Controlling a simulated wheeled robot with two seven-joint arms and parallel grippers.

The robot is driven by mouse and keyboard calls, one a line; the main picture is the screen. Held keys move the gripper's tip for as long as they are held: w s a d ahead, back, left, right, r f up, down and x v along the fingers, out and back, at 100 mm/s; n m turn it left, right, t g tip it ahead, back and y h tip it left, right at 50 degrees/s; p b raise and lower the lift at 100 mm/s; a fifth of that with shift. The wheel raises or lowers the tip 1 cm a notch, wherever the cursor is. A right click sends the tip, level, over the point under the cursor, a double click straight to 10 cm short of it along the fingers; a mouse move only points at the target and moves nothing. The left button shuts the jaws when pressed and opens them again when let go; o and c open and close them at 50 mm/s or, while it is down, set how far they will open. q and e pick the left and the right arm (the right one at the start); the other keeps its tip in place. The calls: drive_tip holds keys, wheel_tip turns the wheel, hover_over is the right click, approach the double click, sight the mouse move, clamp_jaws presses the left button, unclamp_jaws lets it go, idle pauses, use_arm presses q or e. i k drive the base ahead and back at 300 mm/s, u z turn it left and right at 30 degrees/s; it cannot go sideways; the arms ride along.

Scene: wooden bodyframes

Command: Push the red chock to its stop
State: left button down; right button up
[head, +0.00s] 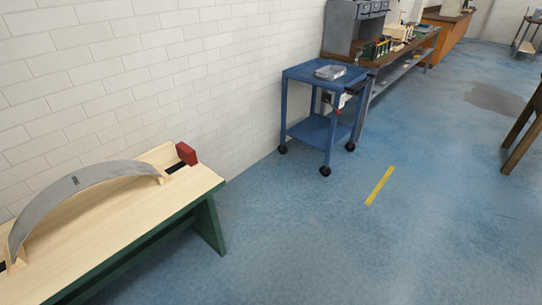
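The red chock (187,153) sits at the far right end of a light wooden bench (110,230) with green legs, close to the white brick wall. A dark slot or rail shows just left of the chock, running along the bench top. A curved grey metal strip (90,181) arches over the bench, its right foot resting by a small wooden block (160,176) left of the chock. The stop cannot be made out clearly. Neither of my grippers is in view.
The blue floor right of the bench is clear, with a yellow stripe (380,186). A wooden table leg (522,130) shows at the right edge.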

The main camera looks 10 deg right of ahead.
sight(187, 154)
drive_tip(key=z, duration=0.4)
drive_tip(key=k, duration=0.55)
drive_tip(key=z, duration=1.15)
drive_tip(key=i, duration=3.35)
drive_tip(key=u, duration=1.25)
drive_tip(key=i, duration=1)
drive_tip(key=u, duration=1)
